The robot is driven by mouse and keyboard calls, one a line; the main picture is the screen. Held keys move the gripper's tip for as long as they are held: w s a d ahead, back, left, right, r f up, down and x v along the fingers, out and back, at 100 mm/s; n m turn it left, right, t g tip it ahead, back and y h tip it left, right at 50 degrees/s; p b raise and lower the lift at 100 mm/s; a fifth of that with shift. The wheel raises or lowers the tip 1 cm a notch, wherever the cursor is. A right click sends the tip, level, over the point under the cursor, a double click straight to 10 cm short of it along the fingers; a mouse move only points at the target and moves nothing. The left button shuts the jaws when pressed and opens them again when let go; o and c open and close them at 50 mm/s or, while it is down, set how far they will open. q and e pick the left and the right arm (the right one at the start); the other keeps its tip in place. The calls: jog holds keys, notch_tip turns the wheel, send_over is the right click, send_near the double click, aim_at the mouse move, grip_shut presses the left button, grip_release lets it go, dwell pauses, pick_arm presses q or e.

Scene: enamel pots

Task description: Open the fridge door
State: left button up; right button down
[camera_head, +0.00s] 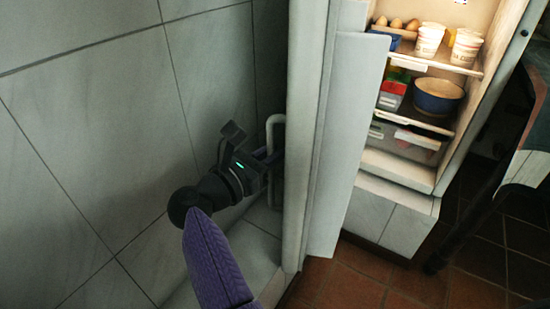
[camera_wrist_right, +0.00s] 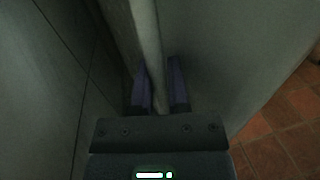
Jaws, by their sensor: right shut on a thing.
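The fridge door (camera_head: 340,140) stands open, seen nearly edge-on in the middle of the head view. Its pale bar handle (camera_head: 276,128) is on the door's outer side, near the tiled wall. My right gripper (camera_head: 274,158) is at this handle, shut on it. In the right wrist view the handle (camera_wrist_right: 147,35) runs between the two fingers of the gripper (camera_wrist_right: 159,80). The fridge interior (camera_head: 400,160) is exposed to the right of the door. My left gripper is not in view.
Eggs (camera_head: 397,22), white cups (camera_head: 430,38) and a blue bowl (camera_head: 437,96) stand on the fridge shelves. A grey tiled wall (camera_head: 90,130) is close to my right arm on the left. Red-brown floor tiles (camera_head: 350,275) show in front of the fridge.

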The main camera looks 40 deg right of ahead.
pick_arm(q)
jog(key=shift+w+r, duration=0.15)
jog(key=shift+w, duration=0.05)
pick_arm(e)
jog(key=shift+w, duration=0.1)
jog(key=c, duration=0.6)
grip_release()
jog(key=shift+c, duration=0.2)
jog(key=shift+a, duration=0.15)
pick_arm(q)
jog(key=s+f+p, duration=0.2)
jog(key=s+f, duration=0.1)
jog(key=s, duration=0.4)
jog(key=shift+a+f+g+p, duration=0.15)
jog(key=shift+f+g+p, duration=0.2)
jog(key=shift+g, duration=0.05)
pick_arm(e)
jog(key=s+a, duration=0.2)
jog(key=a, duration=0.7)
jog(key=shift+a, duration=0.3)
